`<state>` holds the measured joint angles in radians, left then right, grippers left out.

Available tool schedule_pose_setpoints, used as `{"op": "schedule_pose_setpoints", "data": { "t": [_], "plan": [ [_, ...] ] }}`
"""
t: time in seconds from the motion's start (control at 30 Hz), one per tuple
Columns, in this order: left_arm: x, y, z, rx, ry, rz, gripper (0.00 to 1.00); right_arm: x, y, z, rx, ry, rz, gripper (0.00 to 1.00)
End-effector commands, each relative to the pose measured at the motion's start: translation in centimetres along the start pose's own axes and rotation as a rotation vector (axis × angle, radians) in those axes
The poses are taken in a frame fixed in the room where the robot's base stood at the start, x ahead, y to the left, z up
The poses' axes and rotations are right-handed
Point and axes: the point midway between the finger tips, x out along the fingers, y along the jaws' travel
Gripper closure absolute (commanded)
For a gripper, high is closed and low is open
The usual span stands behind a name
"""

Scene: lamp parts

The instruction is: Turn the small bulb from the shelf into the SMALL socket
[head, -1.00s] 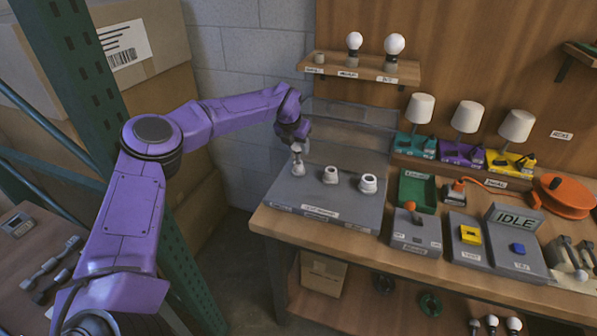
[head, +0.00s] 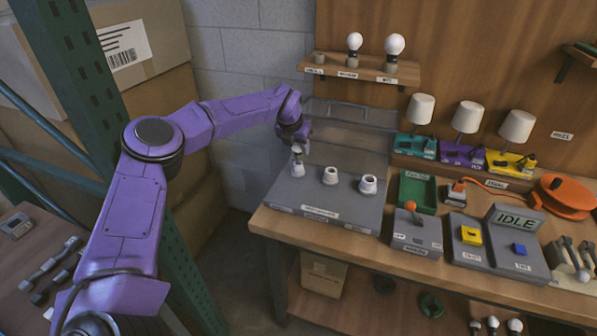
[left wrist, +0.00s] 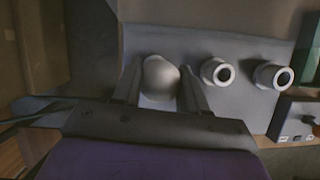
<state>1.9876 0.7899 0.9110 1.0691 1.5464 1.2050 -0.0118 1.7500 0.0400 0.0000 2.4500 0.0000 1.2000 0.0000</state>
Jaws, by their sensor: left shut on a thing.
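My left gripper (head: 298,147) points down over the left end of the grey socket board (head: 342,198). It is shut on a small white bulb (left wrist: 160,77), with one finger on each side of it in the left wrist view. In the head view the bulb sits at the top of the leftmost, smallest socket (head: 298,169); how deep it sits is hidden. The middle socket (head: 331,175) and the largest socket (head: 368,184) are empty, with open round mouths. My right gripper does not show.
The wall shelf (head: 360,70) carries two bulbs, a medium one (head: 354,45) and a large one (head: 394,48), and an empty holder at its left. Right of the board stand a green tray (head: 418,190), switch boxes and an IDLE display (head: 515,217). Three lamps stand behind.

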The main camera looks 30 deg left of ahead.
Motion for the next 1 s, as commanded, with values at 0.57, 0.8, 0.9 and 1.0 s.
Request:
{"op": "schedule_pose_setpoints", "data": {
  "t": [0.57,0.8,0.9,1.0],
  "plan": [
    [1.1,0.0,-0.5,0.0,0.0,0.0,0.79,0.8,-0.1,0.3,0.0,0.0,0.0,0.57],
    [1.5,0.0,-0.6,0.0,0.0,0.0,0.79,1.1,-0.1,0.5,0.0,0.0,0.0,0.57],
    [1.6,0.0,-0.7,0.0,0.0,0.0,0.79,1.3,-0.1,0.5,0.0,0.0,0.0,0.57],
    [1.8,0.0,-0.8,0.0,0.0,0.0,0.79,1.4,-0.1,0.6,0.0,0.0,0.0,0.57]
  ]
}}
